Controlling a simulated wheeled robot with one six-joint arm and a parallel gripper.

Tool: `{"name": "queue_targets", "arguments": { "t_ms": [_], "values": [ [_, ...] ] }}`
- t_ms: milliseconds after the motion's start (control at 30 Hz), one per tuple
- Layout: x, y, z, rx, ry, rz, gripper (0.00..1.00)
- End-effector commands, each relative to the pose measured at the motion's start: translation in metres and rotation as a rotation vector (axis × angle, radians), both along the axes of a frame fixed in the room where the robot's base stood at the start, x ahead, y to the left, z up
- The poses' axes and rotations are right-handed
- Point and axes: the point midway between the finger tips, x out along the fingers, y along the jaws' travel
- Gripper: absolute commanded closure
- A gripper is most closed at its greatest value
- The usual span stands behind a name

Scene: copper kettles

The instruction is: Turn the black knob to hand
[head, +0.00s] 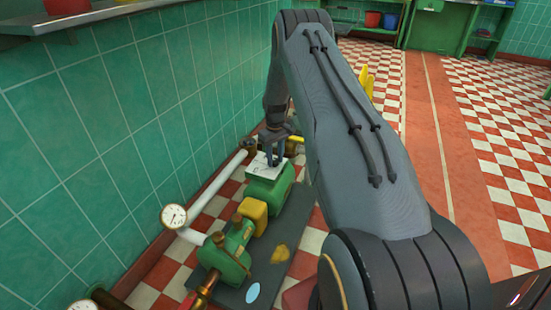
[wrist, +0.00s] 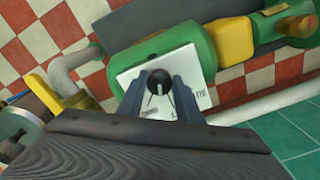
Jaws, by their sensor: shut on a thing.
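The black knob (wrist: 158,82) sits on a white plate with dark lettering (wrist: 203,98) in the wrist view. The lettering is too small and tilted to read surely. My gripper (wrist: 161,80) has one finger on each side of the knob and is shut on it. The plate is on top of a green motor housing (wrist: 185,40). In the head view my gripper (head: 273,158) reaches down to the white plate (head: 258,172) on the green housing (head: 270,187). The knob cannot be made out there, hidden by the fingers.
A yellow coupling (head: 253,213) joins the housing to a green pump (head: 228,250) on a dark base. A white pipe (head: 215,188) and a round gauge (head: 173,216) stand between them and the green tiled wall (head: 130,130). The checkered floor (head: 500,150) at right is open.

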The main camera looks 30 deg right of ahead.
Motion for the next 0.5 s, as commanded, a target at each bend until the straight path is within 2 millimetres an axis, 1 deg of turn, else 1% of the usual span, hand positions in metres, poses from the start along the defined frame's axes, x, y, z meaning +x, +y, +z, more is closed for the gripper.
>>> {"name": "queue_targets", "arguments": {
  "t_ms": [300, 500],
  "values": [
    [0.0009, 0.0012, 0.001, -0.001, -0.002, -0.263, 0.91],
    [0.001, 0.0018, 0.0009, -0.001, -0.002, -0.389, 0.91]
  ]
}}
